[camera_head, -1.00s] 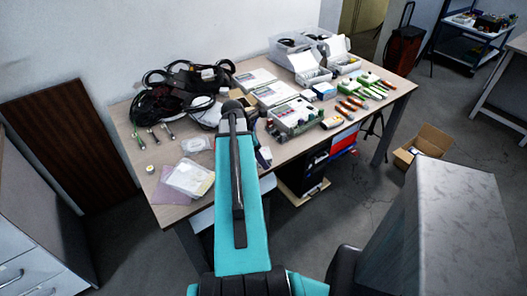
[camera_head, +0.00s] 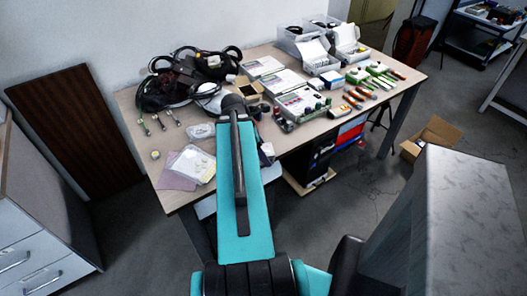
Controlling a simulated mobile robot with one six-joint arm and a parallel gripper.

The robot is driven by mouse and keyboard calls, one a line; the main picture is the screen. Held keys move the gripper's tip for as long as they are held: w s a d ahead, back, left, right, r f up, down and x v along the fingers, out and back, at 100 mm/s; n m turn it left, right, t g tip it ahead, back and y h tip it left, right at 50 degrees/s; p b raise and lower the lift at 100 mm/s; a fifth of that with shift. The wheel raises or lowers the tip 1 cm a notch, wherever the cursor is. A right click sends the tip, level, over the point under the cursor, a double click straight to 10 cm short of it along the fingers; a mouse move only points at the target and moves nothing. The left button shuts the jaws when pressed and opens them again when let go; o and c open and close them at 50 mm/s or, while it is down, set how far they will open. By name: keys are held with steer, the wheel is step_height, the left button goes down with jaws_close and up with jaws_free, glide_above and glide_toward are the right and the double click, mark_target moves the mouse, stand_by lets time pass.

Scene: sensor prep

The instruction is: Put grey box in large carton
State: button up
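Several grey boxes stand on the table (camera_head: 180,196). Two light grey ones with raised lids, a nearer one (camera_head: 322,65) and a farther one (camera_head: 351,50), are at its back right. I cannot tell which is the task's grey box. An open brown carton (camera_head: 432,138) with its flaps up stands on the floor, right of the table. My turquoise arm reaches forward over the table's front edge, left of the grey boxes and far from the carton. My gripper's fingers are hidden behind the arm's far end.
Dark cables (camera_head: 185,80) lie at the table's back left. White-topped devices (camera_head: 300,101) and several small tools (camera_head: 360,94) lie towards the right. A drawer cabinet (camera_head: 35,245) stands at the left. A dark board (camera_head: 75,130) leans on the wall.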

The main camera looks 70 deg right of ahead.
steer(key=shift+w, duration=0.1)
